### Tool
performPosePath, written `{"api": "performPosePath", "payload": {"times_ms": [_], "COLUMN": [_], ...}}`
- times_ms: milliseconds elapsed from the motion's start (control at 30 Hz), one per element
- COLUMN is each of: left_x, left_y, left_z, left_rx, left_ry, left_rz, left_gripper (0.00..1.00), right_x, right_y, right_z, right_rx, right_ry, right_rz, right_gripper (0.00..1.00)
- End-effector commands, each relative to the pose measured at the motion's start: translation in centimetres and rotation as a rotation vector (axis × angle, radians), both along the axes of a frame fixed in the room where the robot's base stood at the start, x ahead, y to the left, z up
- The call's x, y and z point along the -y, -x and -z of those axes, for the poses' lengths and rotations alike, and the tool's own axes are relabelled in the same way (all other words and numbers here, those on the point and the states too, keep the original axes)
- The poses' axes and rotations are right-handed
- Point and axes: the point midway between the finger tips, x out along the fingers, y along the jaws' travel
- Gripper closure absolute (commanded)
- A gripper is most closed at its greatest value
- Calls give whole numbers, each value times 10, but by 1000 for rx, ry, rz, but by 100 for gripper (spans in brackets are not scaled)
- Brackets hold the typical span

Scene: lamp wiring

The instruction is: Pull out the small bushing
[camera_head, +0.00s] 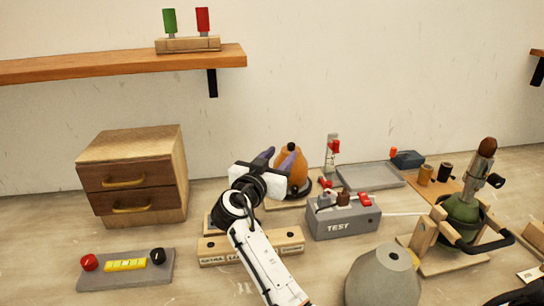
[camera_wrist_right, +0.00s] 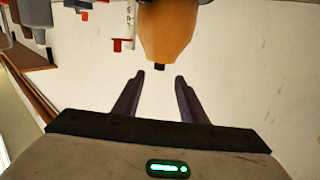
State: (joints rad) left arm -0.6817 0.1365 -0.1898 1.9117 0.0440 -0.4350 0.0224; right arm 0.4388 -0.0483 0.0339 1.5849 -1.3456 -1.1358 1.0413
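An orange pear-shaped lamp body (camera_head: 293,174) stands upright behind my right gripper. A small black bushing (camera_head: 291,146) sits at its narrow top. My right gripper (camera_head: 277,157) is open, its dark purple fingers pointing at the upper part of the body and partly covering it. In the right wrist view, the orange body (camera_wrist_right: 166,35) appears upside down. The bushing (camera_wrist_right: 160,67) shows in line with the gap between the spread fingers (camera_wrist_right: 159,75), close to the tips; contact cannot be seen. My left gripper is not in view.
A grey TEST box (camera_head: 343,222) stands right of my arm, with a grey tray (camera_head: 369,177) behind it. A grey cone (camera_head: 384,276) is in front. A green lamp (camera_head: 462,212) in a wooden stand is at right. A drawer cabinet (camera_head: 133,176) stands left.

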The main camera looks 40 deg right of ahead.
Motion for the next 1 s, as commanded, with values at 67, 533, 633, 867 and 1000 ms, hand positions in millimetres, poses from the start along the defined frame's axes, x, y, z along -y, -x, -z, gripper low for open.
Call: {"api": "performPosePath", "payload": {"times_ms": [67, 533, 633, 867, 1000], "left_x": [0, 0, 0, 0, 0], "left_y": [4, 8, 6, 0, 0], "left_z": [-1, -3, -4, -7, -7], "left_rx": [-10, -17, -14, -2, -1], "left_ry": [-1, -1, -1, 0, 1], "left_rz": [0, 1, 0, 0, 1], "left_gripper": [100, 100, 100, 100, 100], "right_x": [14, 72, 75, 76, 76], "right_y": [-7, -38, -39, -40, -40], "right_z": [-2, 3, 4, 4, 4], "right_rx": [0, 0, 1, 1, 0], "right_ry": [2, 0, 0, 0, -1], "right_rz": [1, -1, -1, -1, -1], "right_gripper": [62, 62, 62, 62, 80]}}
